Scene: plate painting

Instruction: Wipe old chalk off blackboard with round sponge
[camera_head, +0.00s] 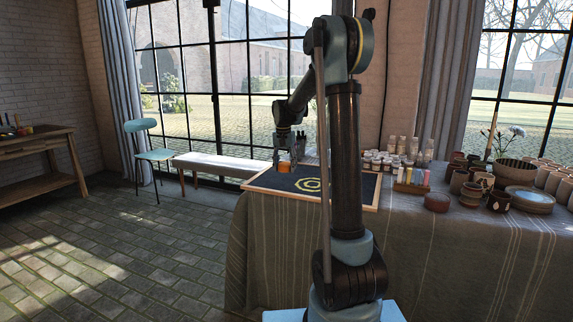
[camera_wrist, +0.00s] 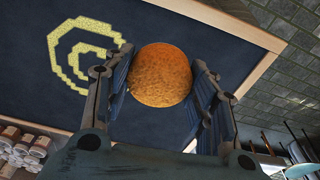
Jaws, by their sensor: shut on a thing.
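The blackboard (camera_head: 270,181) lies flat on the cloth-covered table, dark with a pale wooden frame. A yellow chalk spiral (camera_head: 308,184) is drawn on it; it also shows at the upper left of the wrist view (camera_wrist: 68,48). My gripper (camera_head: 286,158) is over the left part of the board. It is shut on the round orange sponge (camera_wrist: 163,75), which sits between the two fingers. The sponge also shows small in the head view (camera_head: 284,167). The sponge is beside the spiral, apart from it. I cannot tell whether it touches the board.
White jars (camera_head: 376,160) and a small box of coloured chalks (camera_head: 411,181) stand behind and right of the board. A dark red round object (camera_head: 437,202), cups and bowls (camera_head: 516,172) fill the table's right. My arm hides part of the board.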

